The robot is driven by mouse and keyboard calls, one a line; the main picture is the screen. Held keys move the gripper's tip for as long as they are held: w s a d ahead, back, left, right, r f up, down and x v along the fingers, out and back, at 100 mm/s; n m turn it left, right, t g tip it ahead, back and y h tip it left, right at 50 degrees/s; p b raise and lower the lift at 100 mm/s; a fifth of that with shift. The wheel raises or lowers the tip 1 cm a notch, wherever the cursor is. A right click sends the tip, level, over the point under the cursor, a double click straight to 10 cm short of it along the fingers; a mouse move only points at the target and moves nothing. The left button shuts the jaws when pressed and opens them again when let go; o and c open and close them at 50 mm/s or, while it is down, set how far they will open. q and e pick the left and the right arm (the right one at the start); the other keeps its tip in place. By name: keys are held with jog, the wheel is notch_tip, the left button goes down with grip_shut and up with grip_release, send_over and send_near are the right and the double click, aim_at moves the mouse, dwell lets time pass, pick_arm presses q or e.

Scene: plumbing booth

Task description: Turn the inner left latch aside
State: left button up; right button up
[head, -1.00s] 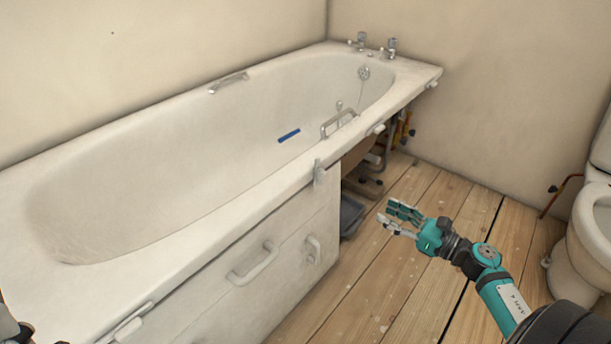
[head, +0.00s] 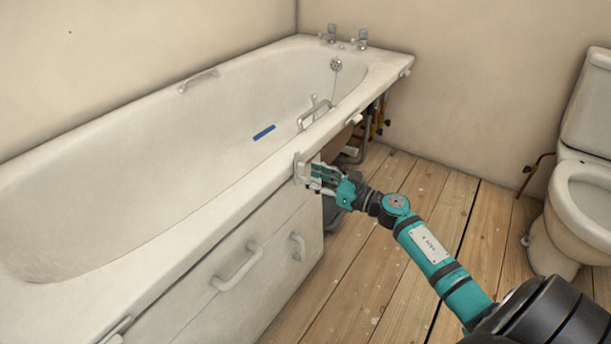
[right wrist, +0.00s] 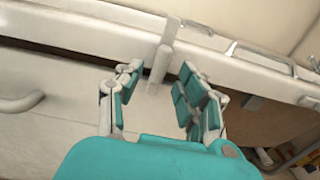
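The inner left latch (head: 299,168) is a small pale piece on the bath's front rim, above the right end of the white panel (head: 222,282). In the right wrist view the latch (right wrist: 162,62) hangs down from the rim over the panel's top edge. My right gripper (head: 313,174) is at the latch in the head view. In the right wrist view the gripper (right wrist: 160,72) is open, with one finger on each side of the latch and visible gaps between. My left gripper is not in view.
The bath rim (head: 218,222) runs above the panel. The panel has two handles (head: 238,268). Another latch (head: 354,119) sits farther along the rim, over an open space with pipes. A toilet (head: 575,200) stands at the right. The wooden floor (head: 395,255) between is clear.

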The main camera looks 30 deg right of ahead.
aim_at(300, 170)
jog(key=shift+x, duration=1.4)
jog(key=shift+c, duration=0.4)
grip_shut()
